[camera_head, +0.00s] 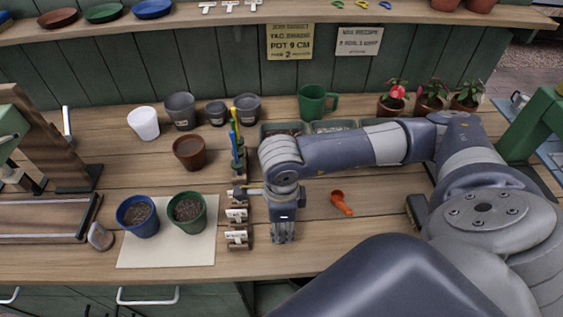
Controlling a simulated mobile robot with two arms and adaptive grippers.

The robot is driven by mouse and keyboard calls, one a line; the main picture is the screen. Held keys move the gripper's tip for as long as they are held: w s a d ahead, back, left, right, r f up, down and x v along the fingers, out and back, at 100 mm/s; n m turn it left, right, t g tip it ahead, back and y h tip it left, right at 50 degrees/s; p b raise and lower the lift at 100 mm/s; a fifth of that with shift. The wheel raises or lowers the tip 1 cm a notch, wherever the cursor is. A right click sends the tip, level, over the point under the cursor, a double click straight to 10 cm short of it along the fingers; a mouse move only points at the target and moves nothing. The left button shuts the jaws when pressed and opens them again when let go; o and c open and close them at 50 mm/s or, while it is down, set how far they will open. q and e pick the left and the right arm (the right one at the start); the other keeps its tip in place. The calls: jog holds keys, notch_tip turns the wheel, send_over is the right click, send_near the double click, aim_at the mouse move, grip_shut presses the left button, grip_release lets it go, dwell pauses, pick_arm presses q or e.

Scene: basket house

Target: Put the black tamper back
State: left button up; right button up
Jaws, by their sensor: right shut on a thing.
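My right gripper (284,238) points down over the wooden bench, just right of the small tool holders. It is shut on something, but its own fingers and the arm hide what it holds. I cannot make out the black tamper anywhere with certainty. A tool rack (238,160) with blue, yellow and green upright tools stands left of my right wrist. Several small wooden holders with white labels (237,215) run from it toward the front edge, close beside the gripper. My left gripper is not in view.
A blue pot (138,215) and a green pot (187,212), both with soil, stand on or partly on a pale mat (165,254). An orange scoop (341,203) lies right of the gripper. A brush (416,212) lies farther right. A brown pot (190,153) stands behind.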

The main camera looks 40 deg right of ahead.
jog(key=shift+f, duration=0.75)
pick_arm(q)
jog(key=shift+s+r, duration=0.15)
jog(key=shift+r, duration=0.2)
pick_arm(e)
jog(key=shift+f, duration=0.1)
jog(key=o, duration=0.8)
jog(key=shift+f, duration=0.1)
jog(key=shift+c, duration=0.2)
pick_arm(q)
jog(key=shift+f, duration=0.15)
pick_arm(e)
jog(key=o, duration=0.5)
jog(key=shift+c, duration=0.2)
